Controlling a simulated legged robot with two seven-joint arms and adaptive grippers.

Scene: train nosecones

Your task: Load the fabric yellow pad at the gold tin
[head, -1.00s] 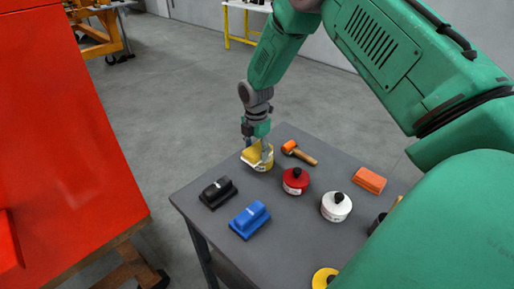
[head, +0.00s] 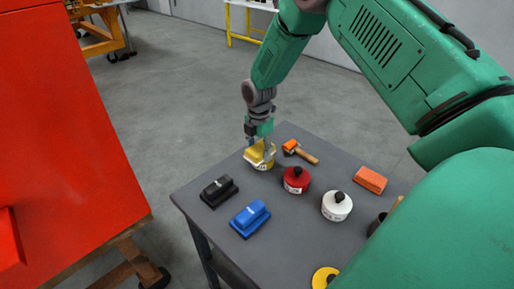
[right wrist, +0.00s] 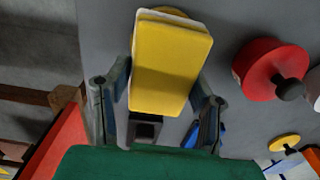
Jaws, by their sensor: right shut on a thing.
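The yellow pad (right wrist: 170,65) is a soft-looking slab with a pale edge, held between the fingers of my right gripper (right wrist: 161,95). In the head view the pad (head: 254,157) is tilted at the far left part of the grey table, with my right gripper (head: 259,146) above it. The gold tin (head: 264,166) shows low beside and under the pad. Its round edge (right wrist: 172,11) peeks out behind the pad's far end in the right wrist view. The pad hides most of the tin, so I cannot tell whether they touch. My left gripper is out of view.
On the grey table (head: 290,225) are a black block (head: 218,191), a blue block (head: 250,218), a red tin (head: 296,180), a white tin (head: 336,206), an orange block (head: 370,180) and an orange-headed mallet (head: 302,152). A large red panel (head: 65,140) stands left.

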